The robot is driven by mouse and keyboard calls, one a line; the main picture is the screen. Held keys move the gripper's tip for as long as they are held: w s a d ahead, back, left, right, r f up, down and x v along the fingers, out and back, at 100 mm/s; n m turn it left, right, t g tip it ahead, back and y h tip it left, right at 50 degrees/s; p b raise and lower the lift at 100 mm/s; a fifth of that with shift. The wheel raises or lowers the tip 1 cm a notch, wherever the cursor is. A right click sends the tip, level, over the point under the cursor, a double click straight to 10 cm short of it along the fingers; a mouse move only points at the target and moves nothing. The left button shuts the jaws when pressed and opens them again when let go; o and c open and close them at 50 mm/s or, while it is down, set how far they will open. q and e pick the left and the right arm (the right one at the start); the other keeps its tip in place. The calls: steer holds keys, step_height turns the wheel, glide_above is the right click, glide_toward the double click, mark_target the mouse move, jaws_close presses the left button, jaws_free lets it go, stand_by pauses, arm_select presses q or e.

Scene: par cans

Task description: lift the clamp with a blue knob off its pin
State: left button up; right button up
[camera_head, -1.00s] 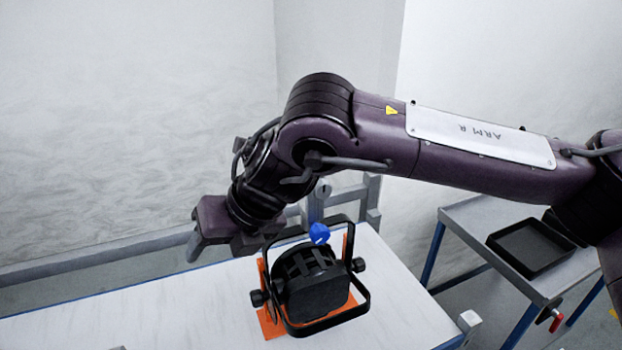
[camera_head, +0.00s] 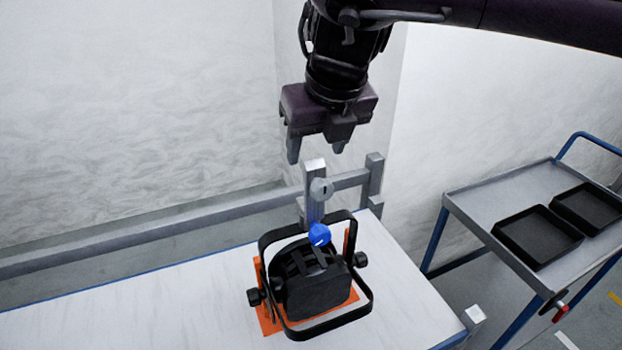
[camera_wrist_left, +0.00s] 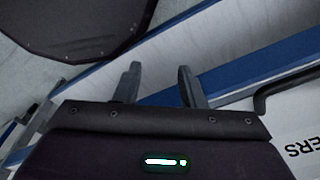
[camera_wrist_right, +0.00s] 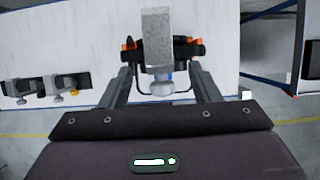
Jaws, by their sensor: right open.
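A blue knob (camera_head: 319,235) shows at the top of the black lamp's yoke, in front of a grey post (camera_head: 312,170). A grey rounded part (camera_head: 320,190) sits above the knob; where clamp, pin and post part is unclear. In the right wrist view a grey part (camera_wrist_right: 161,89) with a trace of blue lies beyond the post's end (camera_wrist_right: 157,40). My right gripper (camera_head: 316,151) is open and empty, pointing down above the post. My left gripper (camera_wrist_left: 158,68) shows only in its own wrist view, fingers apart with nothing between them.
The black lamp (camera_head: 318,292) stands on an orange mat (camera_head: 268,318) on the white table (camera_head: 150,305). A grey rail (camera_head: 150,237) runs behind. Two black trays (camera_head: 537,236) lie on a cart at right. Other grey clamps (camera_wrist_right: 55,86) show left in the right wrist view.

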mark_target(312, 156)
steer(key=p+x, duration=0.2)
steer(key=x, duration=0.1)
steer(key=shift+w+a+f, duration=0.15)
steer(key=shift+w+a, duration=0.05)
steer(key=shift+w, duration=0.1)
steer(key=shift+w+f, duration=0.55)
steer(key=shift+f, duration=0.15)
steer(key=shift+s, duration=0.2)
steer(key=shift+s+r, duration=0.1)
steer(key=shift+c, duration=2.1)
arm_select(q)
steer(key=s+r, duration=0.2)
steer(key=shift+s+r, duration=0.1)
steer(key=shift+r, duration=0.2)
arm_select(e)
jaws_close()
